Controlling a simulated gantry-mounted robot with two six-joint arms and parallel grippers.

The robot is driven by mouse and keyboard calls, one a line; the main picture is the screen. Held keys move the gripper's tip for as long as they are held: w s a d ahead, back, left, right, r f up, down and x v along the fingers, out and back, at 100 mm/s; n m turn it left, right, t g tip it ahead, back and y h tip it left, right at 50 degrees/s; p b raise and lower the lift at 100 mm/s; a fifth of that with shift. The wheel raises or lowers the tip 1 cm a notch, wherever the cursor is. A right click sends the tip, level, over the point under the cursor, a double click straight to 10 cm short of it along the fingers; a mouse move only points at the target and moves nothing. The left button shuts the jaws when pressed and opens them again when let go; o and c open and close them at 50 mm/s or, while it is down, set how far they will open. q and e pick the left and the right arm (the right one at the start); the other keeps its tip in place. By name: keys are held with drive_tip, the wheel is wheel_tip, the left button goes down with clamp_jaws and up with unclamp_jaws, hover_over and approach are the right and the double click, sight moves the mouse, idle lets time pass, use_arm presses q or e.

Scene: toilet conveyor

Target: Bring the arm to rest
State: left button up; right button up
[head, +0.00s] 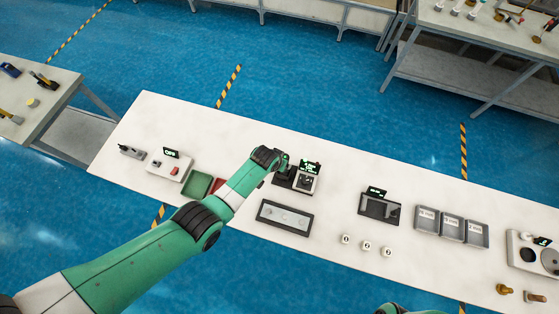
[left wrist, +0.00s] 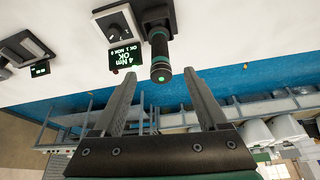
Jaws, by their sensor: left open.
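My left arm reaches in from the lower left in the head view, and its gripper (head: 282,162) is over the white table, at a station with a small display (head: 310,167). In the left wrist view my left gripper (left wrist: 162,76) is open, its two fingers apart with nothing between them. A dark cylindrical tool with a green ring and green light (left wrist: 160,62) stands just beyond the fingertips, in a dark holder (left wrist: 155,12). The display beside it (left wrist: 123,57) reads 4 Nm, OK. My right gripper is out of view.
On the white table (head: 130,110) are a dark tray (head: 284,217), three small white round pieces (head: 367,246), a black-screened device (head: 379,206), grey bins (head: 451,228), and green and red bins (head: 197,185) beside the arm. Bare table lies behind the stations.

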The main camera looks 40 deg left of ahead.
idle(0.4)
use_arm(q)
drive_tip(key=w+d+r+t, duration=0.1)
drive_tip(key=w+r+t, duration=0.1)
drive_tip(key=w+r, duration=0.55)
drive_tip(key=w+r+t, duration=0.3)
drive_tip(key=w+r, duration=0.1)
drive_tip(key=r, duration=0.6)
drive_tip(key=w+d+r+t, duration=0.1)
drive_tip(key=w+r+t, duration=0.15)
drive_tip(key=r, duration=0.85)
drive_tip(key=w+d+r+t, duration=0.1)
drive_tip(key=r+t, duration=0.2)
drive_tip(key=r, duration=0.8)
drive_tip(key=s+r+t+h, duration=0.1)
drive_tip(key=s+r+t, duration=0.3)
drive_tip(key=r, duration=1.1)
drive_tip(key=s+r+m+t+h, duration=0.1)
drive_tip(key=s+r+t, duration=0.7)
drive_tip(key=s+r, duration=1.2)
drive_tip(key=shift+s+d+r+m+h, duration=0.15)
drive_tip(key=shift+s+r+m+h, duration=0.15)
drive_tip(key=shift+s+m, duration=0.4)
